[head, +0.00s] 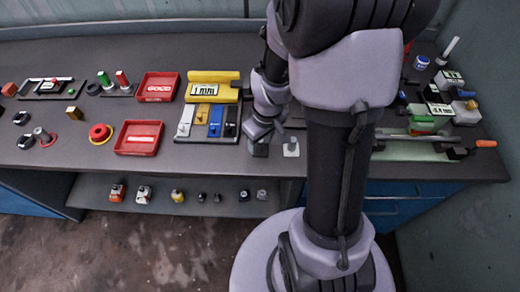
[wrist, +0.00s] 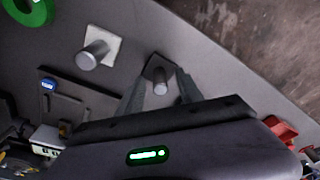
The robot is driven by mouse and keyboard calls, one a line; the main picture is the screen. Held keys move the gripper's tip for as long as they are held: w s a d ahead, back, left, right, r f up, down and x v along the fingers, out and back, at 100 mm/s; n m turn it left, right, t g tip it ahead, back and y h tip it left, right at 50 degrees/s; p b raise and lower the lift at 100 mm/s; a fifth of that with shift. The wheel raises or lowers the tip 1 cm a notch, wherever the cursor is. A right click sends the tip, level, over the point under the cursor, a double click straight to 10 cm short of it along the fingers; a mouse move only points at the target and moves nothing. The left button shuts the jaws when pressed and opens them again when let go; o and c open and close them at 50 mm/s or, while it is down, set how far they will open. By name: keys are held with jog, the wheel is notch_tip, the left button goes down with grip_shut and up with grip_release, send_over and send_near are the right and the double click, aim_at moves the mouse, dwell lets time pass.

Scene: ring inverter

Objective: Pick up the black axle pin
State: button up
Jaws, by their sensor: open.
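The black axle pin (wrist: 154,68) shows in the wrist view as a dark square base with a short grey peg standing on it. My gripper (wrist: 158,92) is open, with one finger on each side of the peg. The fingers and gripper body hide part of the base, and I cannot tell whether they touch the pin. In the head view my gripper (head: 258,148) hangs low over the bench's front edge, and I cannot make out the black pin there. A white-based pin (wrist: 101,45) stands beside it; in the head view its white base (head: 291,149) is right of my gripper.
A rack with coloured tiles (head: 207,121) lies just left of my gripper, with a yellow block (head: 212,87) behind it. Red trays (head: 139,138) are further left. A green ring (wrist: 28,10) is at the wrist view's corner. The lower shelf (head: 150,207) holds several small items.

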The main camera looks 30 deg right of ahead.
jog(key=shift+r, duration=0.15)
grip_shut()
dwell(1.2)
